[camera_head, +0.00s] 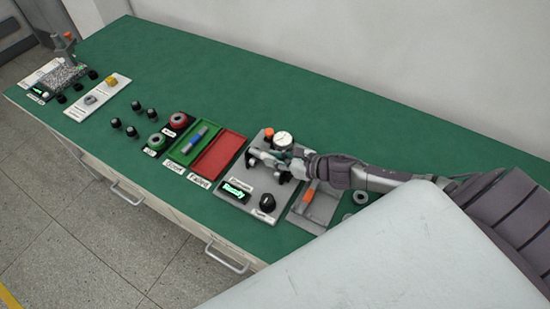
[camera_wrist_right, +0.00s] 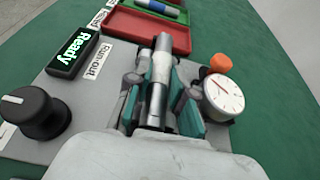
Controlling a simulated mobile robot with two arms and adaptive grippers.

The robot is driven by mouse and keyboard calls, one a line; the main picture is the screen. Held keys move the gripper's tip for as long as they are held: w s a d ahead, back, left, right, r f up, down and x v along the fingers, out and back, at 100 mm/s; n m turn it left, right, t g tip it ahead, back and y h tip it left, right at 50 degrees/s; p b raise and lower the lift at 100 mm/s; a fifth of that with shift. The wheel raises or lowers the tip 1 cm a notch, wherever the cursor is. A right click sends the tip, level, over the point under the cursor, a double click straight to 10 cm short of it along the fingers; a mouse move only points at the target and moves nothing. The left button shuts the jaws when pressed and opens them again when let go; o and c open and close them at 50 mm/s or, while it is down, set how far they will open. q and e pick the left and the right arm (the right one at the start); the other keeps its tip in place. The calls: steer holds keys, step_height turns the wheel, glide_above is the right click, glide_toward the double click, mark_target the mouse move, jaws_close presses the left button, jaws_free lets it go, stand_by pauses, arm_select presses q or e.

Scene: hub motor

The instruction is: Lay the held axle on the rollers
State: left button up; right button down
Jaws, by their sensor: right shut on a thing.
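My right gripper (camera_head: 279,160) is over the run-out station, a grey plate (camera_head: 236,201). In the right wrist view its teal-lined fingers (camera_wrist_right: 160,112) are shut on the axle (camera_wrist_right: 161,68), a stepped metal shaft pointing away from the wrist. The axle is low over the station, between dark supports (camera_head: 284,177) that seem to carry the rollers. The fingers hide most of the rollers, so I cannot tell whether the axle touches them. A dial gauge (camera_wrist_right: 224,95) stands just right of the gripper. My left gripper is not in view.
The plate carries a lit "Ready" display (camera_wrist_right: 73,50), a black knob (camera_wrist_right: 33,112) and an orange cap (camera_wrist_right: 221,63). Beside it are a red tray (camera_head: 219,156), a green tray (camera_head: 186,156) with a blue-banded part, and a grey holder (camera_head: 318,207). The back table is clear.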

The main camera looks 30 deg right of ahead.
steer(key=shift+f+b, duration=0.55)
stand_by(0.8)
stand_by(0.3)
steer(key=c, duration=0.9)
jaws_free()
steer(key=shift+c, duration=0.2)
steer(key=shift+o, duration=0.4)
steer(key=o, duration=0.3)
steer(key=shift+r, duration=0.1)
steer(key=shift+r+p, duration=3.1)
steer(key=shift+r, duration=0.35)
